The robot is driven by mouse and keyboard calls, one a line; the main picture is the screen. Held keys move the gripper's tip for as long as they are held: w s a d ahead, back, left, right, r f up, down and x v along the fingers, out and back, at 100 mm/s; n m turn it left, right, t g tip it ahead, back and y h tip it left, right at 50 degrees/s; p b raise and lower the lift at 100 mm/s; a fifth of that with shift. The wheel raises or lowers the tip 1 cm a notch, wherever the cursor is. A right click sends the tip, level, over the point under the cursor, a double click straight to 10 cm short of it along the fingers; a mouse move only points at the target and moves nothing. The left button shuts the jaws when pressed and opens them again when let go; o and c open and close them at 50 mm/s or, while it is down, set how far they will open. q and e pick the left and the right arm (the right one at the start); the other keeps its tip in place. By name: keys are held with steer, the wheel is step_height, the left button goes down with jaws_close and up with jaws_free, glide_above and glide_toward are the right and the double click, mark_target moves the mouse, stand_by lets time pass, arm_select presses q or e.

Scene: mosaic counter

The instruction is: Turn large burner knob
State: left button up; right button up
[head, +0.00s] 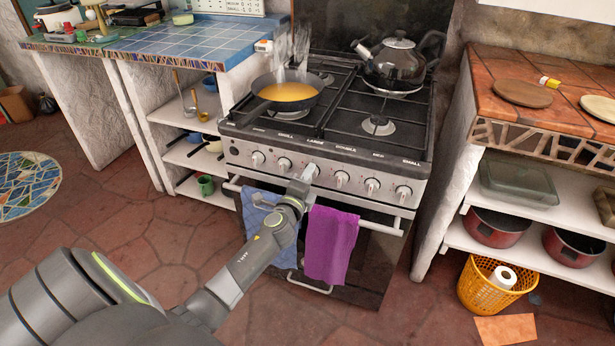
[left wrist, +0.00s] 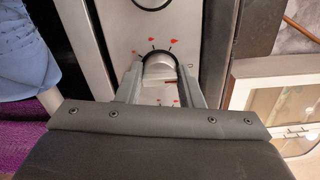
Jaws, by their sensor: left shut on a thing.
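The stove (head: 330,172) has a row of several knobs on its steel front panel, under printed burner labels. My left gripper (head: 308,173) reaches from below to the panel, under the label that seems to read LARGE. In the left wrist view my left gripper (left wrist: 160,85) has a finger on each side of a silver knob (left wrist: 158,68) and is shut on it. Red marks show on the panel around the knob. In the head view the gripper mostly hides this knob. The right gripper is not in view.
A pan (head: 287,96) with yellow content sits on the left burners, and a kettle (head: 399,62) at the back right. A blue towel (head: 268,222) and a purple towel (head: 331,243) hang on the oven rail close to my arm. A tiled counter (head: 515,95) stands right.

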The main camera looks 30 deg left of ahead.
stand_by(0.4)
arm_select(q)
steer(key=o, duration=1)
steer(key=shift+c, duration=0.2)
steer(key=v, duration=1.7)
steer(key=shift+s, duration=0.2)
steer(key=shift+f, duration=0.1)
